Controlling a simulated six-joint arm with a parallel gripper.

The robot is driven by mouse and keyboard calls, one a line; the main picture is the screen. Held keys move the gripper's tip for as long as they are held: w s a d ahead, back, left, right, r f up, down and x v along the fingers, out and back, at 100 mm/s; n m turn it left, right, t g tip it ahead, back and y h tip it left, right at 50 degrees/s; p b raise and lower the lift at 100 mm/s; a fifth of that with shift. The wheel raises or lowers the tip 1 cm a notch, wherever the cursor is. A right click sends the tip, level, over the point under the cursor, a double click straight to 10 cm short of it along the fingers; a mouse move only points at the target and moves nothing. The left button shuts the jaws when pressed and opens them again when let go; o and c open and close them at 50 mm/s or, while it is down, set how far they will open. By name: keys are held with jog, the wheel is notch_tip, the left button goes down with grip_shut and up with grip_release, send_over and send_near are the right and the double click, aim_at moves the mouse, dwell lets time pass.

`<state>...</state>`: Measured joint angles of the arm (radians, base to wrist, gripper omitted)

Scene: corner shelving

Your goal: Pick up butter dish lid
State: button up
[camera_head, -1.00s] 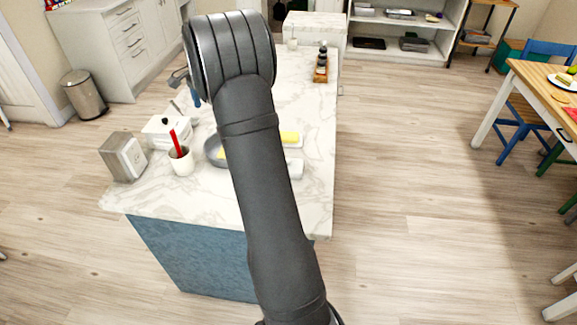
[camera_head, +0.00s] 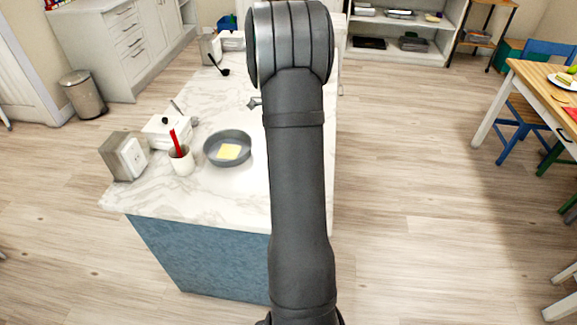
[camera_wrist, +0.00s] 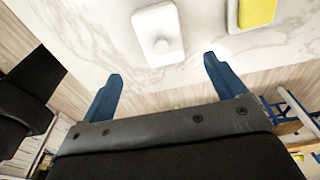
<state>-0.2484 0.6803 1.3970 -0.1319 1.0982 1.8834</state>
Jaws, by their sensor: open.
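In the wrist view, the butter dish lid (camera_wrist: 157,36) is a white, rounded block with a small round knob on top. It sits on the marble counter. The yellow butter (camera_wrist: 256,12) lies on its white dish (camera_wrist: 234,20) to the right of the lid. My gripper (camera_wrist: 162,68) is open and empty, its two blue fingers apart. The lid lies ahead of the fingertips, between their lines, and is not between the fingers. In the head view my arm hides the lid and the butter; only a small grey part of the gripper shows at the arm's left edge.
On the marble counter (camera_head: 200,205) in the head view stand a grey pan (camera_head: 213,160) with a yellow slice, a white cup (camera_head: 183,166) with a red utensil, a metal dispenser (camera_head: 124,157) and a white box (camera_head: 160,137). A black ladle (camera_head: 222,71) lies farther back.

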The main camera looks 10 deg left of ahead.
jog(key=f, duration=0.7)
jog(key=d+f, duration=0.1)
jog(key=f, duration=0.2)
jog(key=shift+w+d+f, duration=0.1)
jog(key=shift+f, duration=0.3)
jog(key=c, duration=1.1)
